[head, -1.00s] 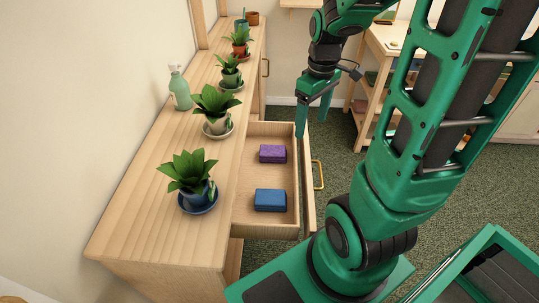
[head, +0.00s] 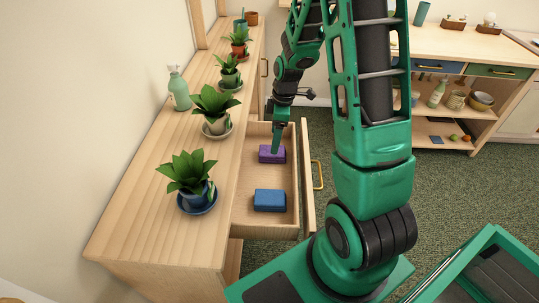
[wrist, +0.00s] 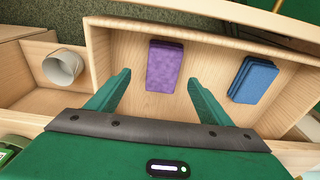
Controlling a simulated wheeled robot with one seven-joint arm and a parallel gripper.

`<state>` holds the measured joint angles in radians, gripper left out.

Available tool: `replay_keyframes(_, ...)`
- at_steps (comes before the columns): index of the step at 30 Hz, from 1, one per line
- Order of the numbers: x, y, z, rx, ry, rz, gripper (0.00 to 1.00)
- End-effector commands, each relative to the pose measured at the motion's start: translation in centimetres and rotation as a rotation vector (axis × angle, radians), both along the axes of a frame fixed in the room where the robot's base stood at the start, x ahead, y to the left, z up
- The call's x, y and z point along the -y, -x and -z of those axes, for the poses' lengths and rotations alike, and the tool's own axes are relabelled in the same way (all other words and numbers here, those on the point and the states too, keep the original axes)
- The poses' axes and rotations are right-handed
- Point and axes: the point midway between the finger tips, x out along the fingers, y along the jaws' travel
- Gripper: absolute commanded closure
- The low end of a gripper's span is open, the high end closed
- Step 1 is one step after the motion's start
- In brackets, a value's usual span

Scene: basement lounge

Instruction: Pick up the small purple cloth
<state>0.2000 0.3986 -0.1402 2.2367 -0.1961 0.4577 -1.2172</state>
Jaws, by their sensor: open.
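The small purple cloth (head: 266,154) is a folded block lying in the open wooden drawer (head: 250,222), toward its far end. It also shows in the wrist view (wrist: 165,66), where it lies ahead of and between my two fingers. My gripper (head: 276,150) is over the drawer by the cloth in the head view, covering part of it. In the wrist view my gripper (wrist: 158,95) is open with nothing between its fingers. Its height above the cloth is hard to tell.
A folded blue cloth (head: 270,200) lies in the same drawer, nearer the front. The drawer front with its brass handle (head: 317,175) stands out to the right. Potted plants and a spray bottle (head: 178,88) stand on the cabinet top (head: 130,215) to the left.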

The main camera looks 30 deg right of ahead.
Motion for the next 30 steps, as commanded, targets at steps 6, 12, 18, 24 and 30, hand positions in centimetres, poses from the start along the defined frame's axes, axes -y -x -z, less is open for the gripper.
replay_keyframes(6, -0.2, 0.0, 1.4, -0.002, 0.0, 0.0, 0.27)
replay_keyframes(12, -0.7, 0.2, 4.1, -0.005, -0.001, 0.0, 0.27)
replay_keyframes(18, -0.8, 0.0, 5.9, -0.002, 0.0, 0.001, 0.27)
replay_keyframes(24, -0.8, -0.1, 6.2, -0.001, 0.001, 0.001, 0.27)
replay_keyframes(30, -0.8, -0.1, 6.2, -0.001, 0.001, 0.001, 0.55)
